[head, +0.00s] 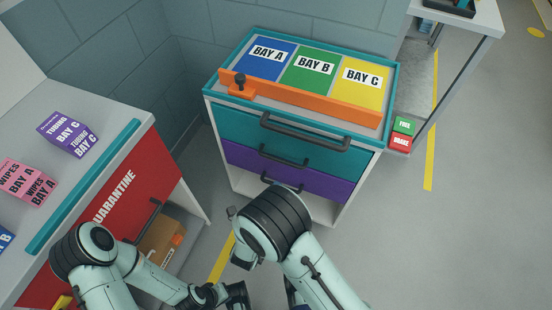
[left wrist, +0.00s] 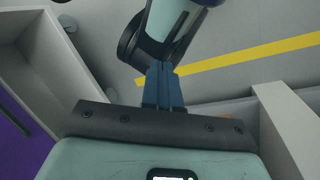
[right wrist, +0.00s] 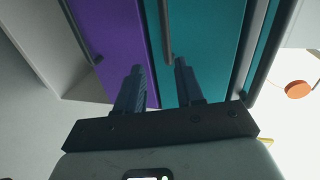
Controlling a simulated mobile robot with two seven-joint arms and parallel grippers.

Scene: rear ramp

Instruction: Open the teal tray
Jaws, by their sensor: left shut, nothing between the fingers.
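The teal tray (head: 240,134) is the upper drawer of the cart and appears shut. Its dark bar handle (head: 284,156) crosses the lower part of its front. In the right wrist view the teal front (right wrist: 205,45) fills the middle, with its handle (right wrist: 166,32) running lengthwise. My right gripper (right wrist: 158,66) is open and empty, its fingertips apart on either side of the handle's line, with the handle beyond them. In the head view my right arm hides most of that gripper. My left gripper (left wrist: 163,66) is shut and empty, low in front of the cart.
A purple drawer (head: 240,160) with its own handle sits below the teal tray. A larger dark bar (head: 305,134) juts out above. An orange bar (head: 310,96) lies across the cart top. The red quarantine cabinet (head: 105,215) stands at left.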

